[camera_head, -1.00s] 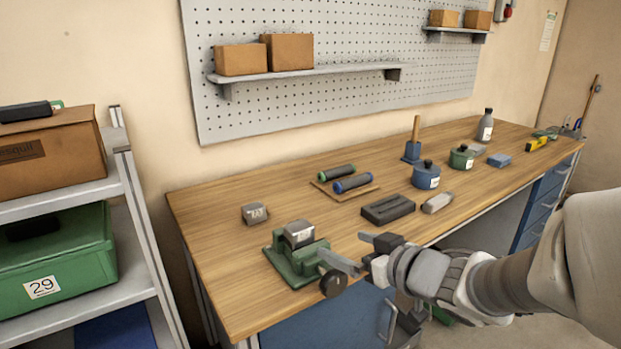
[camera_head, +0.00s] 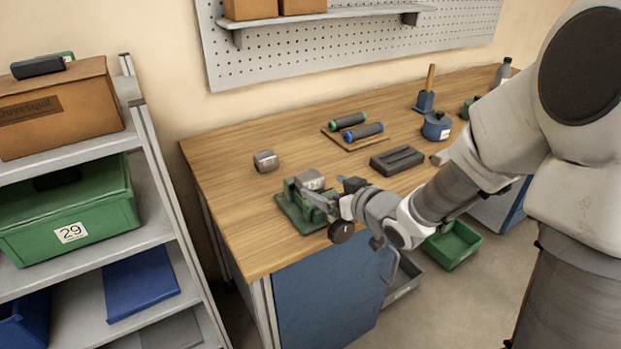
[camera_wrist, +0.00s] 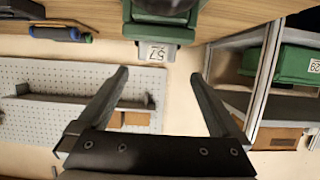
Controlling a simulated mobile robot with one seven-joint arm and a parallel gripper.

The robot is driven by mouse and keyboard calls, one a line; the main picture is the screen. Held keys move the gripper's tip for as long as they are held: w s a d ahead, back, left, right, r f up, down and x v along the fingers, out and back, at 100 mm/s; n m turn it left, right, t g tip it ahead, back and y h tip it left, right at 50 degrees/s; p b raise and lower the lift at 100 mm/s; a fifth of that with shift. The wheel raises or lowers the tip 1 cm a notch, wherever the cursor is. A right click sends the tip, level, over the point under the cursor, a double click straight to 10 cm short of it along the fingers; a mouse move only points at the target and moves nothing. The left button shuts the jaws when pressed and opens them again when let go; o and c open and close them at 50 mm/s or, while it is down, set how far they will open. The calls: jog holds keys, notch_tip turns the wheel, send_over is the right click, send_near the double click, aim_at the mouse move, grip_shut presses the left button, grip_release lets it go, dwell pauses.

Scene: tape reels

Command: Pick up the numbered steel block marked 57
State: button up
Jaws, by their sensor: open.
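The steel block marked 57 (camera_head: 311,180) sits in the jaws of a green vise (camera_head: 298,214) at the bench's near left part. In the wrist view the block's label (camera_wrist: 155,52) reads 57 upside down, below the green vise body (camera_wrist: 160,32). My gripper (camera_head: 336,194) is open and empty, just right of the block in the head view. In the wrist view my gripper (camera_wrist: 160,76) has its fingers spread wide, and the block shows beyond the gap between the tips. The fingers partly cover the vise in the head view.
A second grey block (camera_head: 265,161) lies on the bench behind the vise; its number is unclear. A dark slotted block (camera_head: 397,160) and green and blue rollers (camera_head: 362,131) lie to the right. A shelf rack (camera_head: 165,190) stands left. The bench's left end is mostly clear.

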aim_at(311, 178)
jog(key=b+x, duration=0.1)
jog(key=x, duration=0.6)
jog(key=shift+w, duration=0.35)
grip_shut()
